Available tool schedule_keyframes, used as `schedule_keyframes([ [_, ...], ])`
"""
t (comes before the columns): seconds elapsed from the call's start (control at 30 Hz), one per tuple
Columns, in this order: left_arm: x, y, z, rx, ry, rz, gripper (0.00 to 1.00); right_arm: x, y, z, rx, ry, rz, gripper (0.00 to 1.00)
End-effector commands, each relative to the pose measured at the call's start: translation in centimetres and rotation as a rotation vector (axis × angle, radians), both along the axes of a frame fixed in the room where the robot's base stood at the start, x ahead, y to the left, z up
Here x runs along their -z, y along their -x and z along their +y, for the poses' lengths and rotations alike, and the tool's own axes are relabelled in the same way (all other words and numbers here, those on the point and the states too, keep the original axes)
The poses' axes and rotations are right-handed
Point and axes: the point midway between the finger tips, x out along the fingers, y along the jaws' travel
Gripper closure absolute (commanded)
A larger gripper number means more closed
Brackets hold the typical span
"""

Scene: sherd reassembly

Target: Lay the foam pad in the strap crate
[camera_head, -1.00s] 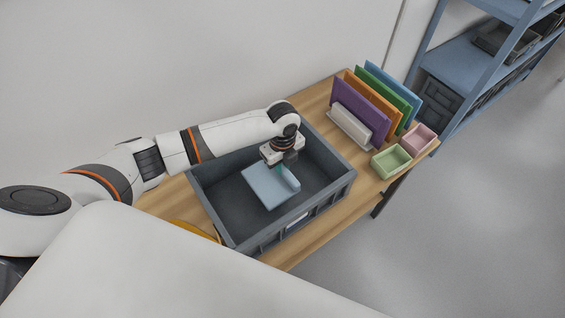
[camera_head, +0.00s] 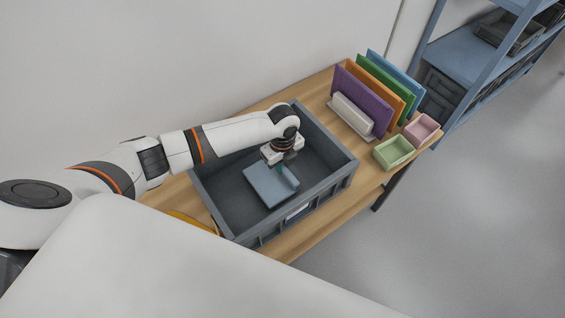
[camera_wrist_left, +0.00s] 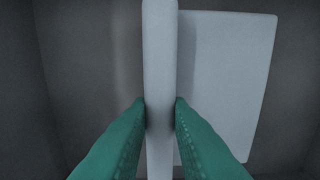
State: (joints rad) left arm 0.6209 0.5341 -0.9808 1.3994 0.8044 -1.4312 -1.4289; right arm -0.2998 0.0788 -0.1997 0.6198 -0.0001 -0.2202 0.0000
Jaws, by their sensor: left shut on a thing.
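The foam pad (camera_head: 267,187) is a pale blue-grey flat piece inside the dark grey strap crate (camera_head: 338,190). My left gripper (camera_head: 288,172) reaches down into the crate over the pad's right part. In the left wrist view, its green fingers (camera_wrist_left: 160,104) are shut on a pale upright strip (camera_wrist_left: 160,50) that looks like a raised part of the pad. The flat part (camera_wrist_left: 225,85) shows behind it to the right. I cannot tell whether the pad touches the crate floor. My right gripper is not in view.
The crate stands on a wooden table (camera_head: 312,234). To its right are coloured upright panels (camera_head: 362,103) in a white rack (camera_head: 351,118), a green bin (camera_head: 393,152) and a pink bin (camera_head: 421,129). A yellow object (camera_head: 190,219) shows partly at the crate's near left. A blue shelf (camera_head: 460,60) stands behind.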

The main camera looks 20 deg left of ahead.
Motion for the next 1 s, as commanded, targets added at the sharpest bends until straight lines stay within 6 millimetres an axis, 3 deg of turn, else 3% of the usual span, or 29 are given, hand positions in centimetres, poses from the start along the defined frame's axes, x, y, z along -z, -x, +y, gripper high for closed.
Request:
schedule_keyframes([
  [0.83, 1.5, 0.0, 0.0, 0.0, 0.0, 0.0, 1.0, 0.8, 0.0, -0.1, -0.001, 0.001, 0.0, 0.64],
  [0.87, 1.4, 0.0, 0.0, 0.0, 0.0, 0.0, 0.8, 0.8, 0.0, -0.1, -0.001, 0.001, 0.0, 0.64],
  [1.0, 1.4, 0.0, 0.0, 0.0, 0.0, 0.0, 0.57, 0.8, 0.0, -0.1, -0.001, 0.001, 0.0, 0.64],
])
